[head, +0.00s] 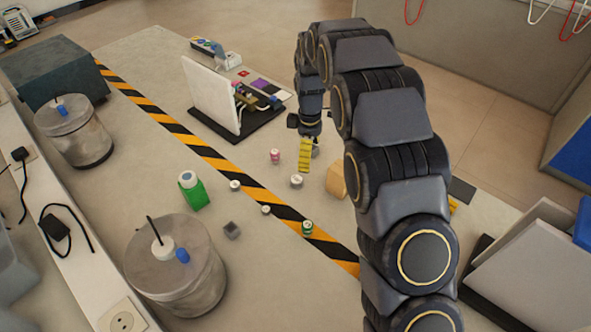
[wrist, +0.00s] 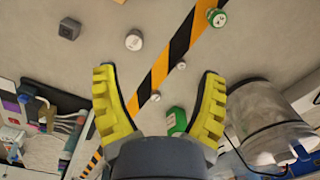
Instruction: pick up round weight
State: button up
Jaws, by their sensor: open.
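The likely round weight is a short silver-grey cylinder (head: 296,181) with a pale top, standing on the table just in front of my gripper (head: 305,160). In the wrist view this cylinder (wrist: 134,40) lies beyond the fingertips, left of the striped tape.
A green bottle (head: 193,190) and glass jar (head: 175,270) are left. A white panel (head: 212,95) stands behind.

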aim_at(296, 179)
jog(key=w+f+n, duration=0.1)
jog(key=f, duration=0.2)
jog(key=w+a+f+n, duration=0.1)
jog(key=w+f, duration=0.1)
jog(key=f, duration=0.1)
jog(key=w+a+f+n, duration=0.1)
jog(key=w+f, duration=0.1)
jog(key=shift+w+a+f+n, duration=0.1)
jog(key=shift+a+f+n, duration=0.05)
jog(key=shift+f+n, duration=0.2)
notch_tip(296, 179, down, 8)
jog(key=shift+w+r, duration=0.1)
jog(key=shift+w, duration=0.05)
jog(key=c, duration=1.2)
